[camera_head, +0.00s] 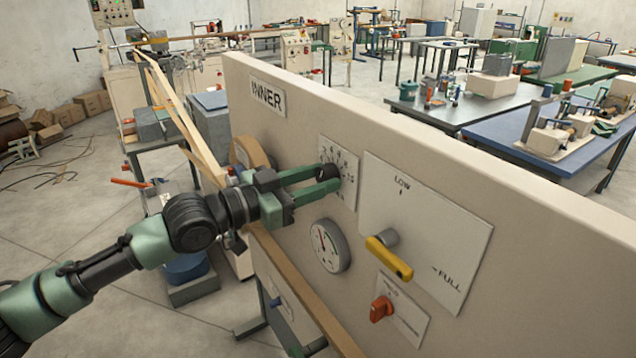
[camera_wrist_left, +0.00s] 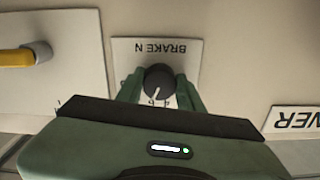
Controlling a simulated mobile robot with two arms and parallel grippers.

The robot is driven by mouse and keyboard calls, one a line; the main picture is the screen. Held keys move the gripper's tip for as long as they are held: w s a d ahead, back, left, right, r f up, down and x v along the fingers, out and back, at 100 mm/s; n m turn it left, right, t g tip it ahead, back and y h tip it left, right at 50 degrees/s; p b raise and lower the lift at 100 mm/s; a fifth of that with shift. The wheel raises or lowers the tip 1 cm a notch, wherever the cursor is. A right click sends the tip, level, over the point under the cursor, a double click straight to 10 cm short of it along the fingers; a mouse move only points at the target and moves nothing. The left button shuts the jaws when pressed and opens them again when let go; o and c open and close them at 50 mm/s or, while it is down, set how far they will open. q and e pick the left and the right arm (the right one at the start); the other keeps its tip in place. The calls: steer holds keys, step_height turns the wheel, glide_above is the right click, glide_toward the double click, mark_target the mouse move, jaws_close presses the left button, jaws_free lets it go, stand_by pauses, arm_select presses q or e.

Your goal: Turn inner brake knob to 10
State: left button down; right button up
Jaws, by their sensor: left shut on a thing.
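The inner brake knob (camera_wrist_left: 158,82) is a round black knob with a white pointer line, on a white dial plate (camera_wrist_left: 183,50) marked "BRAKE N" in the left wrist view. The plate appears upside down there, and the pointer line runs toward the lower left of the picture. My left gripper (camera_head: 328,181) is shut on the knob, one green finger on each side. The gripper hides part of the scale, so the exact reading cannot be told. My right gripper is out of view.
On the same beige panel (camera_head: 440,150), right of the dial, are a yellow lever (camera_head: 389,258) on a LOW–FULL plate (camera_head: 440,225) and an orange-red switch (camera_head: 381,309). A round gauge (camera_head: 330,246) is below the dial. A wooden strip (camera_head: 300,290) runs along the panel's lower left.

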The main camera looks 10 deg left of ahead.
arm_select(q)
steer(key=shift+m, duration=0.9)
steer(key=shift+r+m, duration=0.1)
steer(key=shift+m, duration=0.8)
steer(key=m+p, duration=0.1)
steer(key=m, duration=0.1)
steer(key=shift+r+m, duration=0.1)
steer(key=shift+m, duration=0.2)
steer(key=shift+w+m+p, duration=0.1)
steer(key=shift+m+p, duration=0.75)
steer(key=shift+m, duration=1.15)
steer(key=c, duration=0.9)
jaws_free()
steer(key=shift+a, duration=0.1)
